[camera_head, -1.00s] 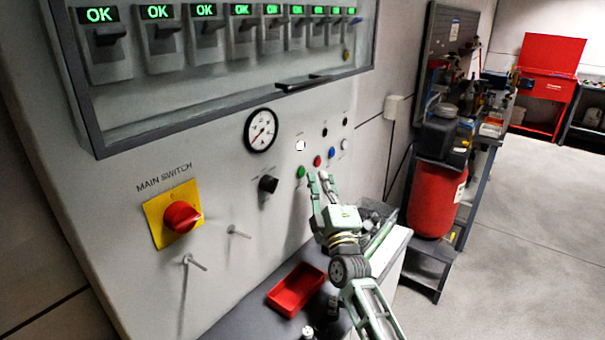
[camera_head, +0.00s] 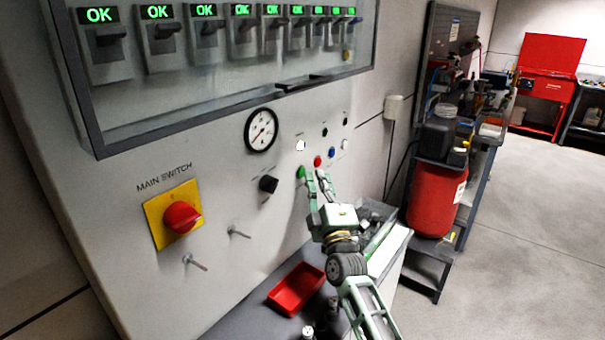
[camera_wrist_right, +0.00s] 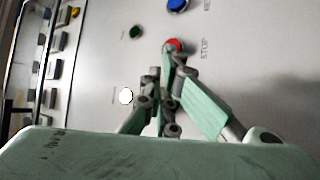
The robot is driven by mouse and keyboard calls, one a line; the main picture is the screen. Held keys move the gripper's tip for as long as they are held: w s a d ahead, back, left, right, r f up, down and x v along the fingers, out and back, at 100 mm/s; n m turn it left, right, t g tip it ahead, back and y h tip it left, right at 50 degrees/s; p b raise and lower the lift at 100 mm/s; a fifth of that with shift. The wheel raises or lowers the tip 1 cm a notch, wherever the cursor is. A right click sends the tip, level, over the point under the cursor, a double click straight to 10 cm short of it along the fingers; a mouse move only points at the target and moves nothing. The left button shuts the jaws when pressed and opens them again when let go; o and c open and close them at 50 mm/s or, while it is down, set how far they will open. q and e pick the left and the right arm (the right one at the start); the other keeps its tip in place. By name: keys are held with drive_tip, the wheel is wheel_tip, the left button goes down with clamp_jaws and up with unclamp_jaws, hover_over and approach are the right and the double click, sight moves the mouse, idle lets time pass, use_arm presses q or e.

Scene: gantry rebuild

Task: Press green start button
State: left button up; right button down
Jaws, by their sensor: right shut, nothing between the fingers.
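The green button (camera_head: 301,172) is at the left end of a slanting row on the grey panel, beside the red button (camera_head: 317,161). My right gripper (camera_head: 315,171) is shut and empty, with its fingertips just right of the green button in the head view. Whether they touch it or the panel cannot be told. In the right wrist view, the fingertips (camera_wrist_right: 172,54) overlap the lower edge of the red button (camera_wrist_right: 173,45), which is marked STOP. The green button is not visible there and seems hidden behind the fingers. My left gripper is not in view.
A blue button (camera_head: 332,153) and a white one (camera_head: 345,144) continue the row. A lit white lamp (camera_head: 300,146), a gauge (camera_head: 261,130) and a black knob (camera_head: 268,184) are close by. A red tray (camera_head: 297,288) sits on the bench below.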

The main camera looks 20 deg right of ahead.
drive_tip(key=shift+w+a, duration=0.2)
drive_tip(key=shift+w, duration=0.15)
idle(0.6)
drive_tip(key=shift+s, duration=0.1)
drive_tip(key=shift+s+d+p, duration=0.35)
drive_tip(key=shift+s+p, duration=0.1)
drive_tip(key=shift+s, duration=0.2)
drive_tip(key=s+d, duration=0.1)
drive_tip(key=s+p, duration=0.1)
drive_tip(key=s, duration=0.1)
drive_tip(key=s+d+p, duration=0.1)
drive_tip(key=shift+s+d, duration=0.15)
drive_tip(key=shift+d, duration=0.15)
drive_tip(key=shift+f, duration=0.1)
idle(0.8)
